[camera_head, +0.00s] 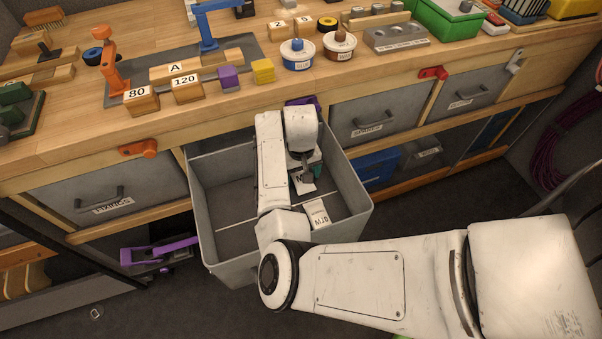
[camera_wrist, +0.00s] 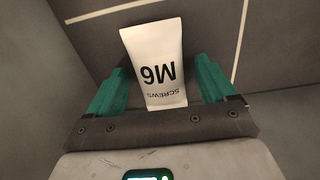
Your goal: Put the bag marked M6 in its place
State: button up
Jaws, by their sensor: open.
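The bag marked M6 is white, with black lettering that also reads SCREWS. In the wrist view the M6 bag (camera_wrist: 152,50) is between the two green fingers of my gripper (camera_wrist: 160,78), with its lettering upside down. Part of its M shows in the head view (camera_head: 301,184), inside the grey open drawer (camera_head: 213,238), toward the right and far side. My gripper (camera_head: 309,173) reaches down into the drawer and its jaws are open around the bag. My arm covers much of the drawer, and the bag's exact compartment cannot be told.
Another white bag (camera_head: 318,214) lies nearer the front right of the drawer. Thin light lines mark the drawer floor. The workbench (camera_head: 230,108) stands behind, crowded with tools and blocks. Closed drawers (camera_head: 372,120) flank the open one. The drawer's left part looks empty.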

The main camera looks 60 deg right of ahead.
notch_tip(320, 180, up, 12)
jog(key=p, duration=0.1)
jog(key=shift+r, duration=0.15)
